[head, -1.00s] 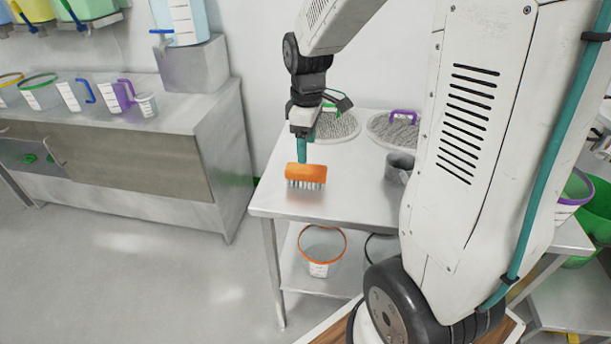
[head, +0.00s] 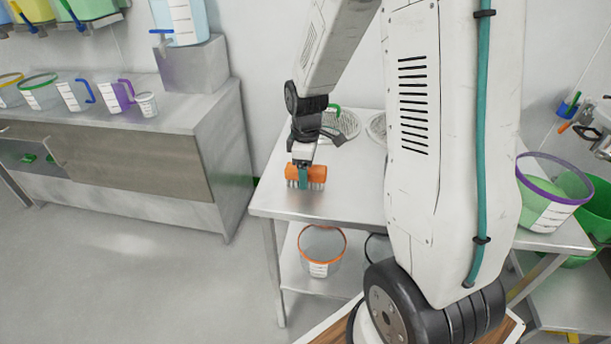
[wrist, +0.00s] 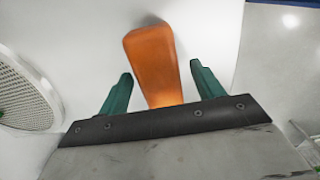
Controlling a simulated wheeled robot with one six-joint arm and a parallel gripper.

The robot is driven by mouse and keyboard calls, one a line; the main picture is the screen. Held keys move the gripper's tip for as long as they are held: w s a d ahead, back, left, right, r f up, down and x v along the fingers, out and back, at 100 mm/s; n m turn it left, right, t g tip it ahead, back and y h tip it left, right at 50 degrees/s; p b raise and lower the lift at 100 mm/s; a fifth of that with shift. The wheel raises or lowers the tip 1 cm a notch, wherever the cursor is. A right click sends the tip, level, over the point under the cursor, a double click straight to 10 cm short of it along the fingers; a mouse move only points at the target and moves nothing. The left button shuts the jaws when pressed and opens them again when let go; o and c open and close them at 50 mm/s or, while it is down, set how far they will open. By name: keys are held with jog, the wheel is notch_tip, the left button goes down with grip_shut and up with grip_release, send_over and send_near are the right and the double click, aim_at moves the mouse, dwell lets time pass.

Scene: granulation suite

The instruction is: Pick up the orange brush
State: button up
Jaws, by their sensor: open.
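The orange brush (head: 317,172) rests on the metal table (head: 335,207) near its left end, with its pale bristles down. My gripper (head: 303,182) is at the brush, and a teal finger covers part of its near side in the head view. In the wrist view the orange brush (wrist: 152,62) lies lengthwise between the two teal fingers of my gripper (wrist: 160,88). The fingers are open, with a visible gap on each side of the brush. The lower end of the brush is hidden behind the gripper body.
Round sieves (head: 342,122) lie behind the brush on the table; another is partly hidden by my arm. An orange-rimmed bucket (head: 321,250) stands on the lower shelf. A purple-rimmed bucket (head: 551,194) is at right. The table's left edge is close to the brush.

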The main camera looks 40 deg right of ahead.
jog(key=c, duration=1.1)
jog(key=shift+r, duration=0.1)
jog(key=shift+r, duration=0.55)
notch_tip(320, 180, up, 2)
jog(key=shift+r, duration=0.1)
jog(key=s+d, duration=0.1)
jog(key=s, duration=0.4)
jog(key=s+d+r, duration=0.1)
jog(key=s, duration=0.4)
jog(key=s+d, duration=0.1)
jog(key=s, duration=0.4)
jog(key=shift+s+d+r, duration=0.3)
jog(key=shift+d, duration=0.1)
